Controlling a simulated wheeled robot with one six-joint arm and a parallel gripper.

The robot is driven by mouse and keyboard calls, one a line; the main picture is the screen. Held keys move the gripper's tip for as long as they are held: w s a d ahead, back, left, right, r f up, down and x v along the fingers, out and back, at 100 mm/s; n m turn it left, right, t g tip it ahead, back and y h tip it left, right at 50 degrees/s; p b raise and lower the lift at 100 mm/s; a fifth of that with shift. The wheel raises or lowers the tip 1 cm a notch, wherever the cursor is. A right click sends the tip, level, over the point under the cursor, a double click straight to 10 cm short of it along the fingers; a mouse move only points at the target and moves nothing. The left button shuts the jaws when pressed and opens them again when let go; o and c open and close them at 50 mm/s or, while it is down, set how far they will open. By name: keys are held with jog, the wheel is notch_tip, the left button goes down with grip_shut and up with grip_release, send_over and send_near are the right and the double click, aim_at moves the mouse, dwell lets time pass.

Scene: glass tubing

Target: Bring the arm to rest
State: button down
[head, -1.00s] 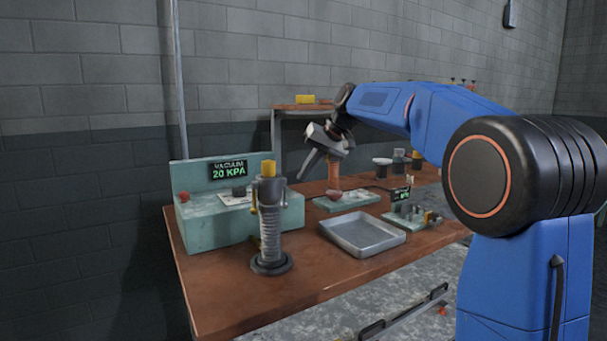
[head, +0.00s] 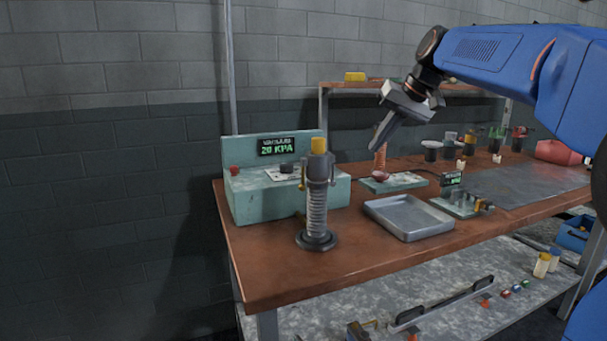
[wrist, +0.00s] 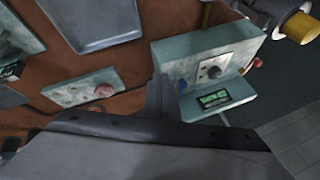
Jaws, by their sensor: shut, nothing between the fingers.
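My gripper (head: 376,143) hangs at the end of my blue arm above the workbench (head: 270,272), its fingers pointing down and to the left. The fingers are together with nothing between them. In the wrist view my gripper (wrist: 160,85) reaches up from the bottom edge, between the vacuum unit (wrist: 205,52) and a small green plate (wrist: 85,90). It touches nothing that I can see.
The vacuum unit (head: 243,200) reads 20 KPA. A ribbed column with a yellow top (head: 317,200) stands before it. A shelf (head: 400,87) is behind.

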jog(key=s+d+f+h, duration=0.2)
jog(key=s+f, duration=1.3)
jog(key=s, duration=0.3)
jog(key=s+d+f+h, duration=0.2)
jog(key=s+d+f, duration=0.1)
jog(key=s+f, duration=1.3)
jog(key=s, duration=0.3)
jog(key=shift+s+d+f+h, duration=0.15)
jog(key=shift+d+f+h, duration=0.05)
jog(key=shift+f+h, duration=0.1)
